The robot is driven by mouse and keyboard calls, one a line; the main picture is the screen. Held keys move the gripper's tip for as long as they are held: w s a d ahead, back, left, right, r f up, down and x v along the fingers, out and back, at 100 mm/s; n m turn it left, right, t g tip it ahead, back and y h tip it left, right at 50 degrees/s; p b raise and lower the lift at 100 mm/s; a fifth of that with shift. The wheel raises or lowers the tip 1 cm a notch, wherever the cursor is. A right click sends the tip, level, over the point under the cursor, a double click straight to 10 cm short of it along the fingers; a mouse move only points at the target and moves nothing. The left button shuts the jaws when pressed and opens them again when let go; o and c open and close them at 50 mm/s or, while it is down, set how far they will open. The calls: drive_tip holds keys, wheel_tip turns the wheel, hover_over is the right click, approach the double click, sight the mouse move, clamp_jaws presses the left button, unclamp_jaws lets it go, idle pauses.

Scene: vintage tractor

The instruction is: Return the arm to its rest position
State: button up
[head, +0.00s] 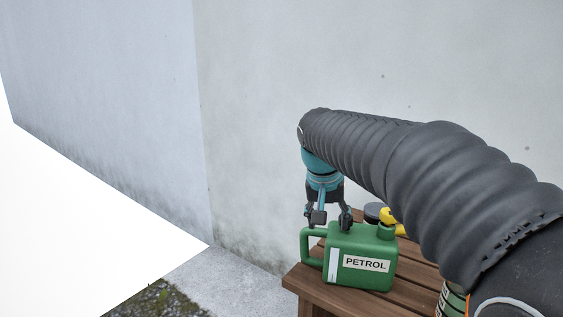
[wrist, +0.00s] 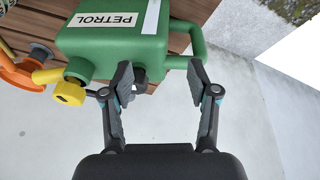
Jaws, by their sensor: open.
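My arm reaches in from the right of the head view, covered in a black ribbed sleeve. My gripper (head: 330,217) points down at its end, just above and behind a green can (head: 346,279) labelled PETROL. In the wrist view my gripper (wrist: 160,85) has its two fingers apart. The green can (wrist: 112,50) shows past the fingertips there, with its handle (wrist: 192,42) near the right finger. Nothing is held between the fingers. I cannot tell whether a fingertip touches the can.
The can stands on a brown slatted wooden table (head: 340,302). A pale wall (head: 270,90) rises behind; concrete floor lies left.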

drive_tip(key=s+d+f, duration=0.1)
drive_tip(key=s+f, duration=0.2)
drive_tip(key=s, duration=0.5)
drive_tip(key=s+d+f+n+t+y, duration=0.1)
drive_tip(key=s+d+f, duration=0.1)
drive_tip(key=s, duration=0.7)
drive_tip(key=s+d+f+n+t, duration=0.1)
drive_tip(key=s+f, duration=0.3)
drive_tip(key=s, duration=0.4)
drive_tip(key=shift+s+d+f+y, duration=0.15)
drive_tip(key=shift+d+y, duration=0.25)
drive_tip(key=shift+d, duration=0.3)
